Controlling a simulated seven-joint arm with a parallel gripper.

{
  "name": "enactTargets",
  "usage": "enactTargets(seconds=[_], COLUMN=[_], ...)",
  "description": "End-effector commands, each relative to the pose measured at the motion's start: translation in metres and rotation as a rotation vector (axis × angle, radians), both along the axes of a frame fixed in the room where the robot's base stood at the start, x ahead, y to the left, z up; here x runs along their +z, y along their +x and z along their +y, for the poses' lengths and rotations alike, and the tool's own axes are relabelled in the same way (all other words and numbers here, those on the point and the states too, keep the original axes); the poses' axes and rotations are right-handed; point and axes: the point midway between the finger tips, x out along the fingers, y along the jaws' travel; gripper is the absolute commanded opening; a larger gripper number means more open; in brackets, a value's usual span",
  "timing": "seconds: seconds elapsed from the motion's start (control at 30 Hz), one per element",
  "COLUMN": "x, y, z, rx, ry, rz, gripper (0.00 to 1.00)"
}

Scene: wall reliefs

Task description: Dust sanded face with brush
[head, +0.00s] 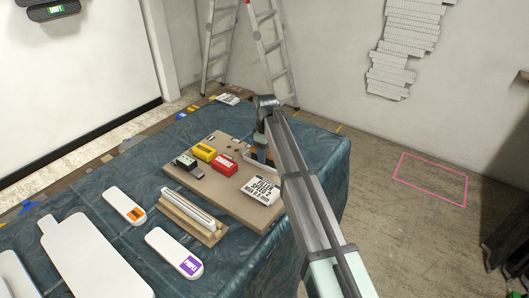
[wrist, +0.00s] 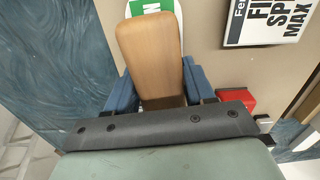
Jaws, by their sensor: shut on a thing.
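My gripper (wrist: 158,88) has its two blue fingers on either side of a flat wooden piece with a rounded end, probably the brush handle (wrist: 150,45); it is shut on it. Bristles are not visible. In the head view my gripper (head: 259,150) is over the far right part of a brown board and largely hidden by my arm. A white rounded piece (head: 189,209) lies in a wooden cradle (head: 183,224) in front of the board; I cannot tell whether it is the sanded face.
The brown board (head: 222,186) on the blue-covered table (head: 75,200) carries a yellow block (head: 204,152), a red block (head: 223,164), a dark block (head: 188,166) and a white filler card (head: 262,190). White pieces with orange (head: 125,206) and purple (head: 174,252) labels lie nearer. A ladder (head: 272,45) stands behind.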

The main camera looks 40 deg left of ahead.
Motion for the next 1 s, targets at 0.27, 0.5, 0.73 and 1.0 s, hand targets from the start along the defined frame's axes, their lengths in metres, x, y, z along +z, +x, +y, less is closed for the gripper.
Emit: enactTargets(seconds=[0.27, 0.5, 0.73, 1.0], x=[0.000, 0.000, 0.000, 0.015], y=[0.002, 0.001, 0.001, 0.001], z=[0.028, 0.050, 0.071, 0.084], rx=[0.001, 0.000, 0.001, -0.001], ry=[0.000, 0.000, 0.000, 0.003], rz=[0.000, 0.000, 0.000, -0.002], gripper=[0.25, 0.25, 0.25, 0.25])
